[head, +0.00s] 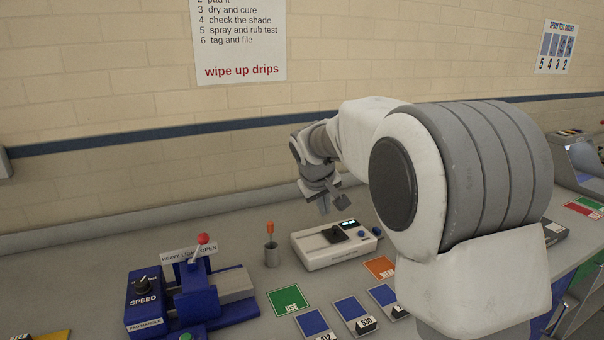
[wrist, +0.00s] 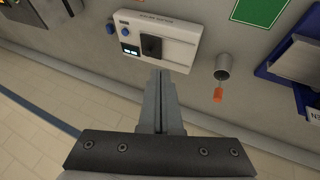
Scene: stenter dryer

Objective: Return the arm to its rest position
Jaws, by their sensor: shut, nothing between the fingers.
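My gripper (head: 324,205) hangs above the bench, a little behind the white instrument (head: 340,253). Its fingers are together with nothing between them; they also show shut in the wrist view (wrist: 159,75). In the wrist view, the white instrument (wrist: 170,38) lies just beyond the fingertips, with its dark square pad and blue knobs visible. My arm reaches in from the right of the head view and hides part of the bench behind it.
A grey cup (head: 271,255) with an orange-topped tool stands left of the instrument. A blue padding machine (head: 180,300) with a red-knobbed lever is further left. Green (head: 288,300) and orange (head: 380,267) plates and several blue swatches lie in front. The wall (head: 120,90) is behind.

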